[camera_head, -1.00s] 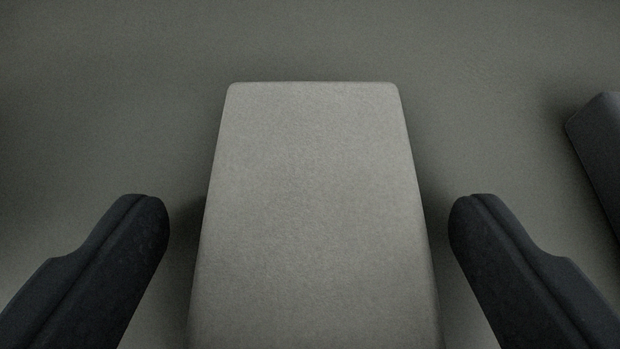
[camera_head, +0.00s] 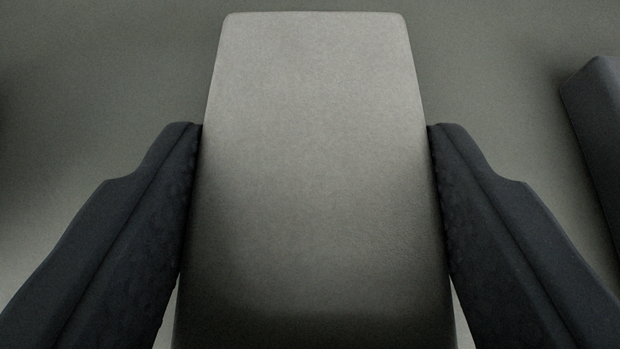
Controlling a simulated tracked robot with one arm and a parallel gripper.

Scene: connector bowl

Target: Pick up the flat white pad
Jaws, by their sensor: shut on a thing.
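The flat white pad (camera_head: 312,150) looks pale grey in the dim light and fills the middle of the head camera view. Its far end shows near the top edge, and its near end runs out of the picture at the bottom. My gripper (camera_head: 315,130) is shut on the pad, with one dark finger against its left side and the other against its right side. I cannot tell whether the pad is clear of the surface.
A dark block-like object (camera_head: 597,125) stands at the right edge, partly cut off. The grey-green surface (camera_head: 490,60) beyond the pad is bare. A dark patch at the far left edge is too cut off to identify.

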